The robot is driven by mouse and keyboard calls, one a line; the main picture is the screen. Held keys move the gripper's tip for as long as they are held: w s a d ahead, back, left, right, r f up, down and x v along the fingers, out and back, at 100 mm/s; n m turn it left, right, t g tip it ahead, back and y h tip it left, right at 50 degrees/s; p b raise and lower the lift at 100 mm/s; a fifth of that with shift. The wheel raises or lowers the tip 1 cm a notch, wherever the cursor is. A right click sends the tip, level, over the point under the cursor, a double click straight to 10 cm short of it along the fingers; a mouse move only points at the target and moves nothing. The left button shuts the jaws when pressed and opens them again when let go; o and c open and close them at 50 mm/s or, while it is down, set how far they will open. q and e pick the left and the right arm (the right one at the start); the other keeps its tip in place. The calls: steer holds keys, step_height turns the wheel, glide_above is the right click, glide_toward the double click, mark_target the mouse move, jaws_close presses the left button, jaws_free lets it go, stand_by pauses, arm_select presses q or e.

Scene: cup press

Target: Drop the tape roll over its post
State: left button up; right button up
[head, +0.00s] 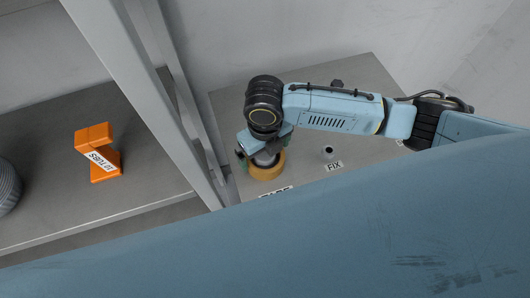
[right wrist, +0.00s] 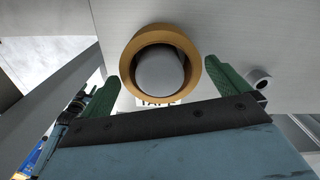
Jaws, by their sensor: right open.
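The tan tape roll (head: 266,173) is on the grey table at the right in the head view, under my right gripper (head: 263,156). In the right wrist view the tape roll (right wrist: 131,85) is a ring around a thick grey round-topped post (right wrist: 160,72). I cannot tell whether the roll rests fully on the table. My right gripper (right wrist: 162,71) is open, with one green finger on either side of the roll and gaps visible. A label, partly hidden, lies by the roll. My left gripper is not in view.
A short post (head: 328,151) with a dark top stands right of the roll, by a FIX label (head: 334,166). Grey uprights (head: 150,95) stand close left of my right gripper. An orange part (head: 98,152) sits on the shelf (head: 60,200) beyond them.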

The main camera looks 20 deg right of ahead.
step_height(320, 180, up, 10)
steer(key=shift+f, duration=0.25)
